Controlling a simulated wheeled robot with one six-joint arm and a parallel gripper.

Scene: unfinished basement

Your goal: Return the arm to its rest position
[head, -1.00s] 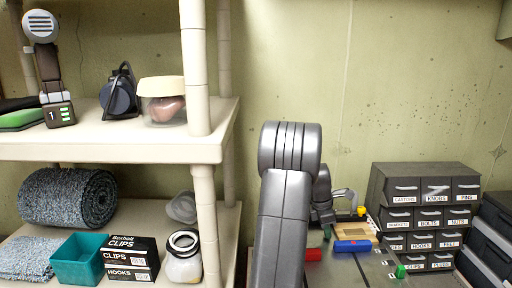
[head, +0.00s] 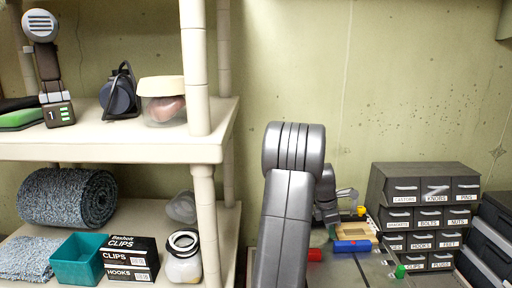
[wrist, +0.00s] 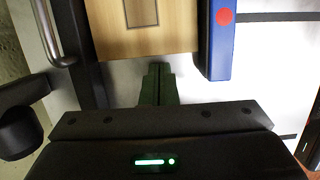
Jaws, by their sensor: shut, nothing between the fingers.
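My grey arm (head: 288,200) rises in front of the workbench in the head view, bent at a rounded joint. A further grey link shows just behind it to the right. My gripper (wrist: 158,84) shows in the wrist view as two dark green fingers pressed together with nothing between them. The fingertips are close to the near edge of a light wooden board (wrist: 172,38). I cannot tell whether they touch it. In the head view the gripper is mostly hidden behind the arm.
A blue block (head: 352,246) lies by the board; it also shows in the wrist view (wrist: 219,50). Red (head: 315,255) and green (head: 400,271) pieces lie on the bench. A labelled drawer cabinet (head: 425,215) stands right. A loaded shelf (head: 120,150) stands left.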

